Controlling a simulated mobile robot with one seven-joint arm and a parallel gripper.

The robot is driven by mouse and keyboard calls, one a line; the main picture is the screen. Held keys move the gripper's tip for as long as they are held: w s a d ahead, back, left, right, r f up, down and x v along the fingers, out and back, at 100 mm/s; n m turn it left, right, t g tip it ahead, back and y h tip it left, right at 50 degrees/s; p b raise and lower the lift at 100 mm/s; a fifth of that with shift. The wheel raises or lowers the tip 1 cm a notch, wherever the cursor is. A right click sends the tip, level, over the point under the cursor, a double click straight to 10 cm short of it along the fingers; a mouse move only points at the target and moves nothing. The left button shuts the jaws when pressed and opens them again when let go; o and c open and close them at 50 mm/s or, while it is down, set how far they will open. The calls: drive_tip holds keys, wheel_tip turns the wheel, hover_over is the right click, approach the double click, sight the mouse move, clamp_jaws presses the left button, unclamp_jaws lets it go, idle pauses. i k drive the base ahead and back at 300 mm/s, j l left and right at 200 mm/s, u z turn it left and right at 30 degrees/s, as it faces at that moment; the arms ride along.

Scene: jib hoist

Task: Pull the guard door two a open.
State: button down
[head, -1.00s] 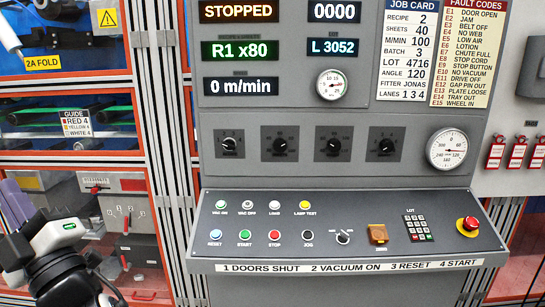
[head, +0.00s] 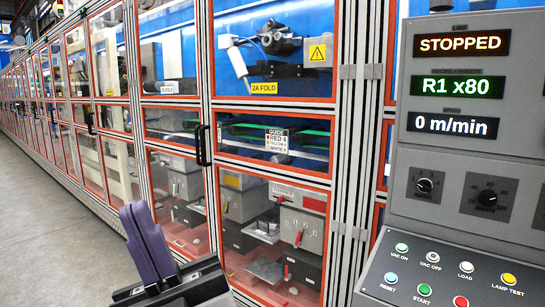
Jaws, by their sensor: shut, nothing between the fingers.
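Guard door 2A (head: 213,60) is a tall red-framed clear panel with a yellow "2A FOLD" label (head: 278,88), in the middle of the head view. It looks shut, level with the frames beside it. Its black upright bar handle (head: 200,146) seems to be the one at its left edge, about mid-height. My gripper (head: 134,209) has purple fingers and is at the lower left, pointing up. The fingers are together and empty. It appears below and left of the handle, nearer the camera and apart from it.
The grey control panel (head: 395,170) stands at the right, its sloped button desk (head: 385,262) jutting forward; its display reads STOPPED. A row of similar guard doors (head: 110,100) runs away to the left. The grey floor (head: 40,225) at left is clear.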

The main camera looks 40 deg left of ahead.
sight(335, 108)
drive_tip(key=i+j, duration=0.2)
drive_tip(key=j, duration=0.25)
drive_tip(key=i+j, duration=0.15)
drive_tip(key=j, duration=0.25)
drive_tip(key=i+j, duration=0.2)
drive_tip(key=j, duration=0.25)
drive_tip(key=i+j, duration=0.15)
drive_tip(key=j, duration=0.25)
drive_tip(key=i+j+u, duration=0.1)
drive_tip(key=j, duration=0.35)
drive_tip(key=i+j, duration=0.25)
drive_tip(key=j, duration=0.15)
drive_tip(key=i+j, duration=0.2)
drive_tip(key=j, duration=0.2)
drive_tip(key=i+j, duration=0.2)
drive_tip(key=j, duration=0.2)
